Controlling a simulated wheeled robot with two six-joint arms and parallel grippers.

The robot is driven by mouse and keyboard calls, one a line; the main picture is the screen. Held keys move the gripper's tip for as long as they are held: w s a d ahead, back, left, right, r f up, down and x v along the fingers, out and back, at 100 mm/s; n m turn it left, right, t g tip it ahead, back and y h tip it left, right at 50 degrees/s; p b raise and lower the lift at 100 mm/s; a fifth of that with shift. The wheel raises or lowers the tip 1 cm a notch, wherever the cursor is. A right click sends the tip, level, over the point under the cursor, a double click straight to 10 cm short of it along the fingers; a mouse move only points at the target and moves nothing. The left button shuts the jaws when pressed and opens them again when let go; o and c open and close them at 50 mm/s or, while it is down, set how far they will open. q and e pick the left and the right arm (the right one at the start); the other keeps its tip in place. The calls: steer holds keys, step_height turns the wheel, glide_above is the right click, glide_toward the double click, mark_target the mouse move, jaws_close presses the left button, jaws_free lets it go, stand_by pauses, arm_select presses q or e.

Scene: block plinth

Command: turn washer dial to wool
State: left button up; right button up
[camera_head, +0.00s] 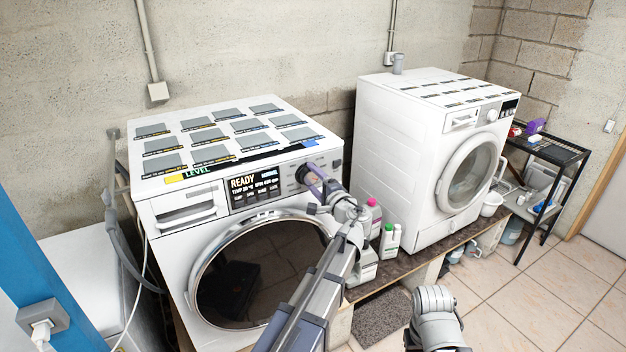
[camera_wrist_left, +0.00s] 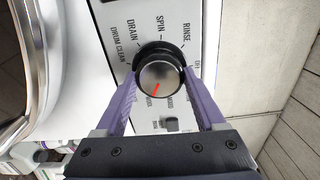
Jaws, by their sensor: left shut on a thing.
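The washer dial (camera_wrist_left: 160,74) is a round silver knob with a black base and a red pointer mark. In the left wrist view the mark points down and slightly left, towards small labels too blurred to read surely. DRUM CLEAN, DRAIN, SPIN and RINSE are legible around the top. My left gripper (camera_head: 316,178) is shut on the dial, with its purple fingers (camera_wrist_left: 160,92) on both sides of it. In the head view the gripper partly hides the dial. The washer's display (camera_head: 255,188) reads READY and NORMAL. My right gripper is out of view; only part of that arm shows.
The front-left washer (camera_head: 165,215) has a panel of tiles on top and a round dark door. A second white machine (camera_head: 400,150) stands to its right. Bottles (camera_head: 390,240) stand between them. A black shelf rack (camera_head: 560,152) is at the far right; tiled floor lies in front.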

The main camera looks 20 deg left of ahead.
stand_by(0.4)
arm_select(q)
steer(key=o, duration=1.3)
steer(key=shift+o, duration=0.2)
steer(key=v, duration=0.8)
steer(key=s+d+f+n+g+h, duration=0.2)
steer(key=s+d+f+g+h, duration=0.3)
steer(key=s+f, duration=0.45)
steer(key=s+d+f+n+g+h, duration=0.2)
steer(key=s+d+f+g+h, duration=0.15)
steer(key=s+d+f, duration=0.55)
steer(key=s+d+f+g+h, duration=0.2)
steer(key=s+d+f+h, duration=0.1)
steer(key=s+d, duration=0.3)
steer(key=shift+s+f+g+h, duration=0.2)
steer(key=shift+s+g+h, duration=0.15)
steer(key=shift+s+h, duration=0.4)
